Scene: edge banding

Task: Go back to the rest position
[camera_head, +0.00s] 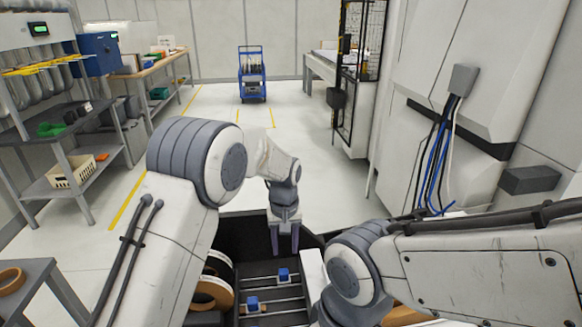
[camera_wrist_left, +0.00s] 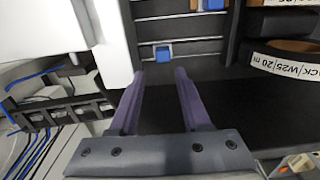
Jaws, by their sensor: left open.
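My left gripper (camera_head: 285,250) points down over the back part of a dark bin (camera_head: 240,237) in front of my body. Its two fingers are apart with nothing between them; they also show in the left wrist view (camera_wrist_left: 163,75). Past the fingertips in that view are metal rails and a blue block (camera_wrist_left: 163,54). My right arm reaches in from the right edge of the head view, bent at its elbow joint. Its gripper does not show.
Rolls of edge banding (camera_head: 212,291) stand in the bin's left part; a labelled one (camera_wrist_left: 285,62) shows in the wrist view. A grey machine with cables (camera_head: 437,165) stands at right. Shelves (camera_head: 70,150) stand at left. A blue cart (camera_head: 251,75) is far back; the floor between is clear.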

